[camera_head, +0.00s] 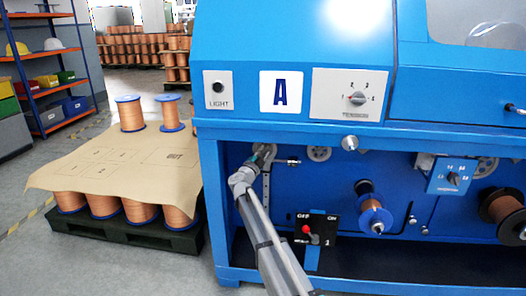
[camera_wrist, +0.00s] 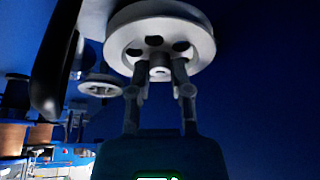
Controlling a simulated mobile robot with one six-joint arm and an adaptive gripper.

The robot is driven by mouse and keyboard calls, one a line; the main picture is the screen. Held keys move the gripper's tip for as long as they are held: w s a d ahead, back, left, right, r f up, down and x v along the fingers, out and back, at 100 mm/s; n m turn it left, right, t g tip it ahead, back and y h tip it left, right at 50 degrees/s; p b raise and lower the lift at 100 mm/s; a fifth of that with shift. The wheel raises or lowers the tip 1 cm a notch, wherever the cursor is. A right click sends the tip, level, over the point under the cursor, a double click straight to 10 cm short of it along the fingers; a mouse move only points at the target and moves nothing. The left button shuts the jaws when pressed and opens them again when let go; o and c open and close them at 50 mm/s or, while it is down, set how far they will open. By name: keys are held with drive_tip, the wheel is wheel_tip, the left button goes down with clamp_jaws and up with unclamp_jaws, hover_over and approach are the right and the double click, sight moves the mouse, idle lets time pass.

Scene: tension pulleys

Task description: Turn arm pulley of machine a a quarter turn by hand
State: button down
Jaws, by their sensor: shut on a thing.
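My gripper (camera_wrist: 160,75) is shut on the small hub at the pulley's centre, one finger on each side. In the head view my gripper (camera_head: 262,155) reaches into the left end of the machine's open bay, and it and my arm mostly hide the pulley there.
A dark bar (camera_wrist: 55,60) stands close left of the gripped pulley. A switch box (camera_head: 316,229) with a red-tipped lever is below right. A spool pallet (camera_head: 120,235) stands left.

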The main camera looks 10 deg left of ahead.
drive_tip(key=m+p, duration=0.1)
drive_tip(key=m, duration=0.1)
drive_tip(key=m+g+p, duration=0.1)
drive_tip(key=m, duration=0.1)
drive_tip(key=m+g+p, duration=0.1)
drive_tip(key=m, duration=0.1)
drive_tip(key=shift+r+h, duration=0.3)
drive_tip(key=shift+f+m+g+p, duration=0.1)
drive_tip(key=shift+m+g+p, duration=0.8)
drive_tip(key=shift+m+p, duration=0.8)
drive_tip(key=shift+m+b, duration=0.35)
drive_tip(key=shift+m, duration=0.05)
drive_tip(key=c, duration=0.5)
unclamp_jaws()
drive_tip(key=shift+w, duration=0.1)
drive_tip(key=shift+c, duration=0.2)
drive_tip(key=shift+f, duration=0.1)
